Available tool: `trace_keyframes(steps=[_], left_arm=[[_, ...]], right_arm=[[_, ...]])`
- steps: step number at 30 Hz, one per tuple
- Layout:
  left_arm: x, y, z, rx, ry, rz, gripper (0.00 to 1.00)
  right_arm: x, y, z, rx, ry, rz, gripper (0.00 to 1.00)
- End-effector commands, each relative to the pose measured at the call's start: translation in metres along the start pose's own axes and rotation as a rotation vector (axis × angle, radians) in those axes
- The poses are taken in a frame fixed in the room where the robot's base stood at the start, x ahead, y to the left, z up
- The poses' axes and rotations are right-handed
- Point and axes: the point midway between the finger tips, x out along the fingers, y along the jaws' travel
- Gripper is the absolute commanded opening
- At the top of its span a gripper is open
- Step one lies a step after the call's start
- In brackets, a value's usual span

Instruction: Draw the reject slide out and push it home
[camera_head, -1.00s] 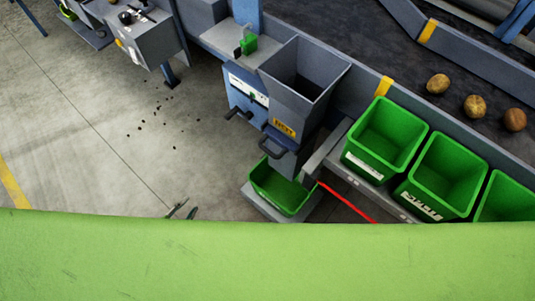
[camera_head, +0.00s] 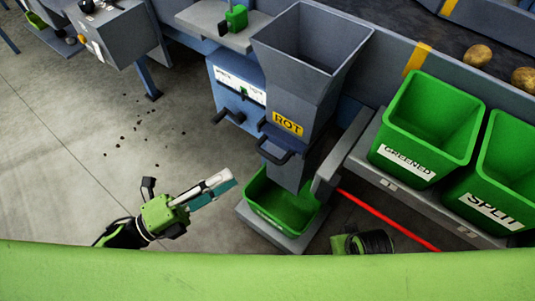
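A grey hopper (camera_head: 312,75) labelled ROT stands at the middle. A dark bar handle (camera_head: 274,153) sticks out at its throat; it looks like the reject slide's handle, though the slide plate is not clearly visible. A second dark handle (camera_head: 229,116) is on the blue box to its left. My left gripper (camera_head: 222,186) is low and left of the hopper, pointing right, clear of both handles. It is seen side-on with nothing visible in it, so its opening is unclear. My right gripper (camera_head: 350,243) shows only partly at the bottom edge; its fingers are hidden.
A green bin (camera_head: 293,213) sits on a low grey stand under the hopper. Green bins marked GREENED (camera_head: 411,166) and SPLIT (camera_head: 488,211) stand at right. A red bar (camera_head: 390,219) slants across the floor. Open floor with dark crumbs lies at left.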

Motion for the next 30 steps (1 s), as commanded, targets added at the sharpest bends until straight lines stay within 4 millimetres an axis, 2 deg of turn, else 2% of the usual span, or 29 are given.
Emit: trace_keyframes(steps=[9,15,21,30], left_arm=[[0.069,-0.002,0.001,0.001,-0.001,-0.004,0.26],[0.102,-0.001,0.002,-0.001,-0.003,-0.001,0.26],[0.116,0.000,0.002,-0.002,-0.003,0.001,0.26],[0.118,0.001,0.001,-0.003,-0.003,0.002,0.26]], right_arm=[[0.000,0.000,0.000,0.000,0.000,0.000,0.00],[0.003,0.000,0.002,0.000,-0.002,0.000,0.00],[0.005,0.000,0.003,0.000,-0.006,0.000,0.00],[0.005,-0.001,0.003,0.000,-0.005,-0.001,0.00]])
